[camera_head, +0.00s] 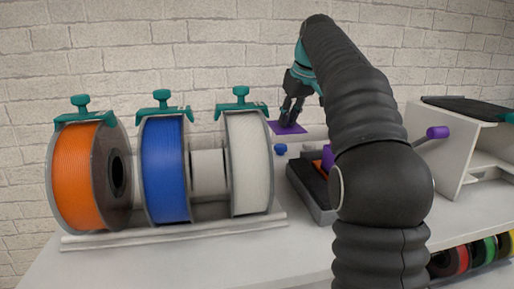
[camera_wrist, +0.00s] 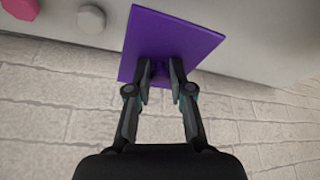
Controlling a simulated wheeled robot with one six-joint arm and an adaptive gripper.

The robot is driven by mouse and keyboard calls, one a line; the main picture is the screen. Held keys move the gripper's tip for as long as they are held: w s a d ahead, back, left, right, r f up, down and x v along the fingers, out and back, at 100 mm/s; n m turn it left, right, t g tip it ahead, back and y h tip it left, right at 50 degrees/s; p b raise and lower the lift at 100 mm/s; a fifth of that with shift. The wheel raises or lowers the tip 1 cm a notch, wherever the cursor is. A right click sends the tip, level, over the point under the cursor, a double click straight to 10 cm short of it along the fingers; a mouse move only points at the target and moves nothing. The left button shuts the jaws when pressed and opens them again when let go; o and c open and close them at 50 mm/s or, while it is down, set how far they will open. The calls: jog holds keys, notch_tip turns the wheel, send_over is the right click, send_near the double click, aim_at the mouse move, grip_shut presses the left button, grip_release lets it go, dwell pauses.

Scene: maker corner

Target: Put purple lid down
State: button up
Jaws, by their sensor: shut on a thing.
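The purple lid (camera_head: 288,128) is a thin flat rectangular plate, seen in the head view near the wall, behind and right of the white spool. In the wrist view the purple lid (camera_wrist: 170,40) fills the top middle, with a small knob between the fingertips. My gripper (camera_head: 289,115) is shut on the lid's knob; both fingertips (camera_wrist: 159,72) press on it from either side. The lid appears held above the bench surface, but I cannot tell whether it touches anything beneath.
Orange (camera_head: 78,178), blue (camera_head: 164,170) and white (camera_head: 249,163) spools stand in a row on the white bench (camera_head: 190,262). A dark grey tray (camera_head: 309,192) sits right of them, partly hidden by my arm. A white box-like machine (camera_head: 463,158) stands at the right.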

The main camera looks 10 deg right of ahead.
jog(key=w+a+f, duration=0.1)
jog(key=a, duration=0.1)
jog(key=w+a+f, duration=0.2)
jog(key=w+a+f+b, duration=0.1)
jog(key=w+a+f, duration=0.1)
jog(key=a, duration=0.1)
jog(key=shift+a+f, duration=0.1)
jog(key=shift+f, duration=0.1)
jog(key=shift+s+f+b, duration=0.1)
jog(key=shift+f+b, duration=0.55)
jog(key=shift+f, duration=1.3)
jog(key=o, duration=0.8)
jog(key=shift+f, duration=0.1)
jog(key=shift+p+v, duration=1.65)
jog(key=shift+v, duration=4.45)
